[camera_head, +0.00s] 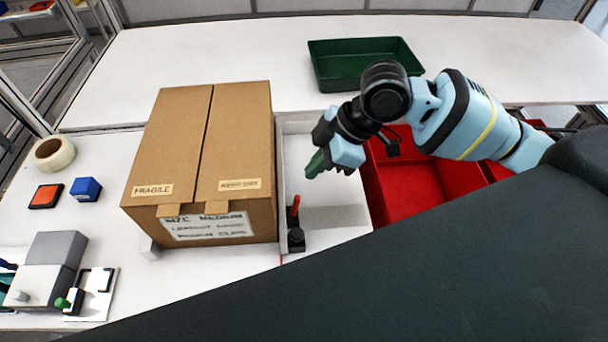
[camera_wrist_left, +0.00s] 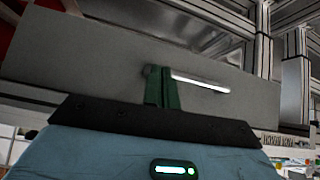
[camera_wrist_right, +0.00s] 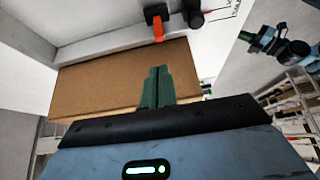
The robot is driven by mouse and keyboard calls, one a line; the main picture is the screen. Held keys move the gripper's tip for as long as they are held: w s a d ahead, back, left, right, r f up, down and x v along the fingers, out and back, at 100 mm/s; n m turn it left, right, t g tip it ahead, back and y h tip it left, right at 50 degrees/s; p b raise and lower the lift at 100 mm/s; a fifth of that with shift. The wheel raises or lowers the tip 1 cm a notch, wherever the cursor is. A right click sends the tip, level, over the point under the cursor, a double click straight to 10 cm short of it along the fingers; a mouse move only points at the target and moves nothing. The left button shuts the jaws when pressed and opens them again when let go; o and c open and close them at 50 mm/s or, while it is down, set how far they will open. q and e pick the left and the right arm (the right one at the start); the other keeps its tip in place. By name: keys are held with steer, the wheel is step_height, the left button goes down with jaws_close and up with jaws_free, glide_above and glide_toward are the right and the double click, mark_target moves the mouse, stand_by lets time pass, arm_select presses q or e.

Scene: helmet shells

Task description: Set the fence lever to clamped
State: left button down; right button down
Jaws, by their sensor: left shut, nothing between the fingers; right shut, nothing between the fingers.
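The fence lever has an orange-red handle (camera_head: 295,207) on a black base (camera_head: 296,241). It sits at the near end of the pale fence strip, just right of the cardboard box. In the head view its handle points up the picture; I cannot tell its setting. The handle also shows at the top of the right wrist view (camera_wrist_right: 158,28). My right gripper (camera_head: 316,166) is shut and empty, above and beyond the lever, apart from it; its green fingers also show in the right wrist view (camera_wrist_right: 158,72).
The large cardboard box (camera_head: 243,130) stands left of the lever. A red bin (camera_head: 405,190) is at the right, a green tray (camera_head: 345,75) behind. Tape (camera_head: 53,153), a blue block (camera_head: 86,189) and grey blocks (camera_head: 58,250) lie left. My dark arm covers the lower right.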

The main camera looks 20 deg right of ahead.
mark_target(296, 196)
steer(key=x, duration=0.8)
steer(key=shift+a+f, duration=0.3)
steer(key=shift+f, duration=0.2)
